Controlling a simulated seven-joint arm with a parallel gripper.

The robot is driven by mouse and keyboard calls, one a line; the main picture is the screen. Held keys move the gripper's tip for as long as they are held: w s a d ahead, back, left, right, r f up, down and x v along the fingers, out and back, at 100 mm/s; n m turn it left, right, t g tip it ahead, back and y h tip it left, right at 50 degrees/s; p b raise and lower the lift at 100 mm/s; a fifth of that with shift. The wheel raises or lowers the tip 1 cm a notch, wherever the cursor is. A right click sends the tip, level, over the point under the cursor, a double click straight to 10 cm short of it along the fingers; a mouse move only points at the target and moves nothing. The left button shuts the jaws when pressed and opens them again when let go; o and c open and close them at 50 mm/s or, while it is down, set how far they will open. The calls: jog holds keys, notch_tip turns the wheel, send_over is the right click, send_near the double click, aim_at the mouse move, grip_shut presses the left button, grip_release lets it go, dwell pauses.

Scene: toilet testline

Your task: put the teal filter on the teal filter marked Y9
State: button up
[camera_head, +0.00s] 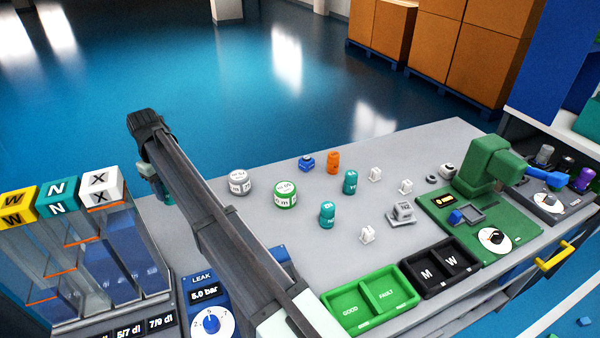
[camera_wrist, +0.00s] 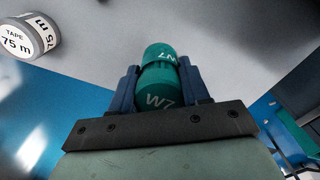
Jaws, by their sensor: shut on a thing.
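My gripper (camera_wrist: 168,85) is shut on a teal filter (camera_wrist: 160,75) marked W7, seen in the wrist view between the blue fingers. Two more teal filters stand on the table: one (camera_head: 350,182) farther back and one (camera_head: 327,214) nearer. Their marks are too small to read surely, so I cannot tell which is Y9.
Tape rolls (camera_head: 285,194) (camera_head: 239,182), an orange cylinder (camera_head: 333,162) and a blue part (camera_head: 306,163) stand on the grey table (camera_head: 270,230). White fittings lie to the right. Green bins (camera_head: 364,300), black bins (camera_head: 440,266) and a green machine (camera_head: 485,168) line the front and right.

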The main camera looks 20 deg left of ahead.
jog(key=w+d+r+m, duration=0.1)
jog(key=w+d, duration=0.3)
jog(key=w, duration=0.3)
jog(key=w+d+m, duration=0.1)
jog(key=w+d, duration=0.4)
jog(key=w, duration=0.2)
notch_tip(320, 180, up, 7)
jog(key=n, duration=0.2)
send_over(351, 173)
jog(key=shift+d+f, duration=0.1)
jog(key=shift+f, duration=4.75)
jog(key=shift+f, duration=0.1)
jog(key=o, duration=1.1)
